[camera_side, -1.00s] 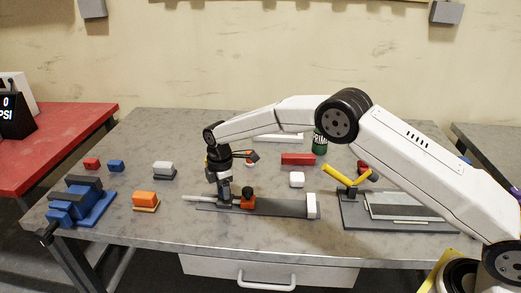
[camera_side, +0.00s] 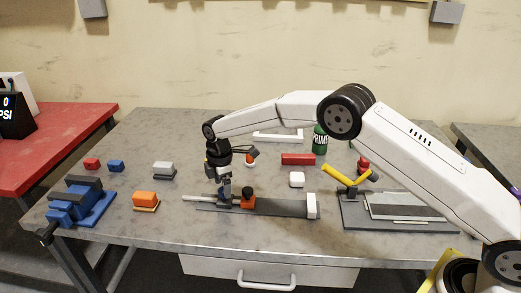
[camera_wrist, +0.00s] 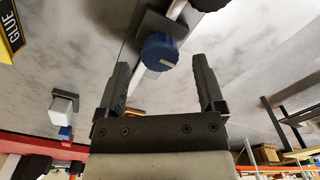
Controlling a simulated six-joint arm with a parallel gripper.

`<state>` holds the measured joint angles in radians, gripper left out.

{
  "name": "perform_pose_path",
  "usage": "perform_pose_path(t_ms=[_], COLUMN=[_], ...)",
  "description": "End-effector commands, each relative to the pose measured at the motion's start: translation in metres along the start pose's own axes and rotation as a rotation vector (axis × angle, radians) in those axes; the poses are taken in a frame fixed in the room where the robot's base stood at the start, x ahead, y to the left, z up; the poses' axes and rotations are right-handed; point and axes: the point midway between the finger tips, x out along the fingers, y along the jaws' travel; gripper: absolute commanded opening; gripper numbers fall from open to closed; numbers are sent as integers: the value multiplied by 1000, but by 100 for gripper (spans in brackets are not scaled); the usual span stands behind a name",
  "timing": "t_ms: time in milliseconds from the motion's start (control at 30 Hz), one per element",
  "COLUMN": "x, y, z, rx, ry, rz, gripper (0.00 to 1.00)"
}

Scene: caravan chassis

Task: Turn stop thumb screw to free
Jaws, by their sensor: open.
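The stop thumb screw appears to be the blue round knob (camera_wrist: 160,50) with a pale line on its top, in the wrist view. It sits on a dark block (camera_wrist: 155,22) beside a silver rod. In the side view my gripper (camera_side: 225,194) is low over the left part of the long grey rail fixture (camera_side: 285,207), just left of an orange block (camera_side: 248,204) with a black knob (camera_side: 247,192).
A white block (camera_side: 312,205) ends the rail on the right. A blue vise (camera_side: 82,203) and an orange block (camera_side: 145,200) stand left. A yellow-handled fixture (camera_side: 400,207) is at right.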

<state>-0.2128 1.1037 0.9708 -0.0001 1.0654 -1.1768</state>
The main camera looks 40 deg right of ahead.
Motion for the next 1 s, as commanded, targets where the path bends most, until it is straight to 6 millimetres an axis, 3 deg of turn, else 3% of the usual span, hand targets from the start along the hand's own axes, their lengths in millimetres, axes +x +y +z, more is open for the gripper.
perform_pose_path(t_ms=[300,500,1000], x=[-42,-59,-64], y=[0,0,-1], z=[0,0,1], rx=[-1,-1,4], ry=[1,0,0], rz=[2,1,0], gripper=[87,87,87])
